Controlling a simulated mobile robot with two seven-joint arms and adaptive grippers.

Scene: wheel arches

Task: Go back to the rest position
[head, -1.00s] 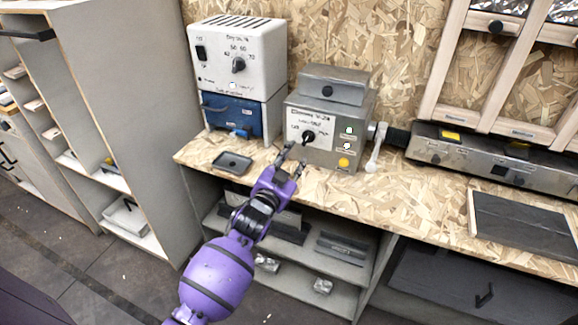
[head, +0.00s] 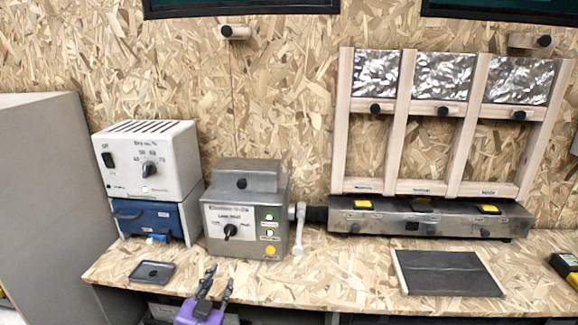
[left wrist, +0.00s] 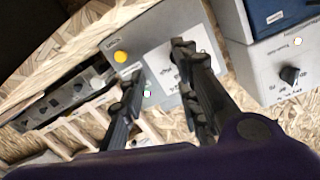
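My left gripper (head: 214,284) is purple with dark fingers. In the head view it stands at the front edge of the wooden bench (head: 330,272), below and in front of the grey control box (head: 245,215). Its two fingers are spread with nothing between them. In the left wrist view the gripper (left wrist: 155,75) also shows open fingers, with the grey box (left wrist: 140,42) beyond them. The box has a black knob, a white label and a yellow button. My right gripper is in neither view.
A white dial unit (head: 148,165) over a blue drawer (head: 148,218) stands at the left. A small dark tray (head: 152,272) lies in front. A metal rail (head: 420,217) below wooden frames and a dark panel (head: 450,273) are at the right. A lever (head: 299,228) juts from the box.

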